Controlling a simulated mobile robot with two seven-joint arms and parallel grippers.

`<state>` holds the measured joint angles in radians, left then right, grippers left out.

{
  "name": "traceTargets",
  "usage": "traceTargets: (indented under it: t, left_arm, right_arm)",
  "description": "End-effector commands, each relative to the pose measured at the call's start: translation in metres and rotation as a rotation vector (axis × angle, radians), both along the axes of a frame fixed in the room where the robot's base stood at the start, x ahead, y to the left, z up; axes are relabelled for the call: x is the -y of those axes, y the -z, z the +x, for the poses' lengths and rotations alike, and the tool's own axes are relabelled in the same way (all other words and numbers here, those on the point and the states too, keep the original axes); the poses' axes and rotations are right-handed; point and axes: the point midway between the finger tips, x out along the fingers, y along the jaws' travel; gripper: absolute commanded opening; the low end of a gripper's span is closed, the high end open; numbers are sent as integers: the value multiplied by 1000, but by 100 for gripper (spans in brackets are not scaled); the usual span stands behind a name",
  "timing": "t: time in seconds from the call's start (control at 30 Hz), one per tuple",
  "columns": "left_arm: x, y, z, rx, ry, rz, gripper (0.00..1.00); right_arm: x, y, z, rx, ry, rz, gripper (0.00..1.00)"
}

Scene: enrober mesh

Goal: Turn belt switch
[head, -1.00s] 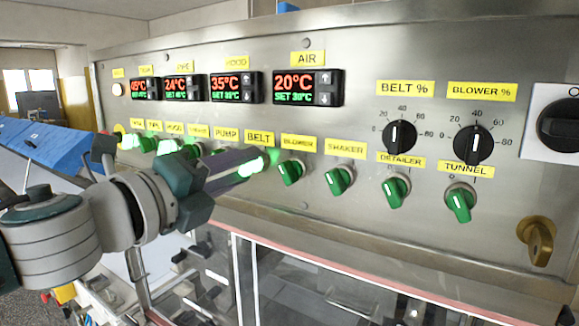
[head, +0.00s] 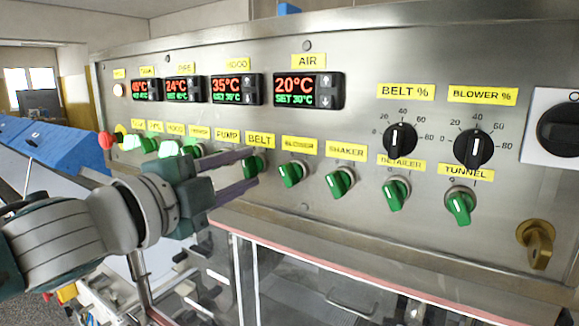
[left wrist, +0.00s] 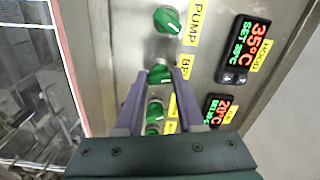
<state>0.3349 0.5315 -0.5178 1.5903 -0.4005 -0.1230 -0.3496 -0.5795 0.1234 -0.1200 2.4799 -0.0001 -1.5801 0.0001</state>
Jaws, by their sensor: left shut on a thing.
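The belt switch (head: 254,165) is a green knob under the yellow BELT label (head: 260,139) on the steel panel. It looks unlit. My left gripper (head: 251,168) reaches it from the left, with one purple finger above and one below in the head view. In the left wrist view the gripper (left wrist: 157,80) has its fingertips on both sides of the belt switch (left wrist: 159,74), shut on it. The fingers partly cover the knob, so its exact angle is hard to tell. My right gripper is not in view.
The pump switch (left wrist: 167,20) and blower switch (head: 291,173) flank the belt switch closely. The shaker switch (head: 340,182), detailer switch (head: 396,193) and tunnel switch (head: 460,205) are farther right. Lit switches (head: 168,148) are at the left. A red button (head: 105,140) sits at the panel's left end.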

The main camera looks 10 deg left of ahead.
Motion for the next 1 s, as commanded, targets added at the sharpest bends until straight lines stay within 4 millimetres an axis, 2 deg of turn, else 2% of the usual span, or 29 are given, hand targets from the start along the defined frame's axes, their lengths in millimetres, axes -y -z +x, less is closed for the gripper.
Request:
traceTargets:
  t: [0.43, 1.0]
  left_arm:
    - [0, 0, 0, -94, 0, -259, 0]
    - [0, 0, 0, -114, 1, -317, 0]
  right_arm:
    - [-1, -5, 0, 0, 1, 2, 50]
    - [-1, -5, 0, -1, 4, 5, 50]
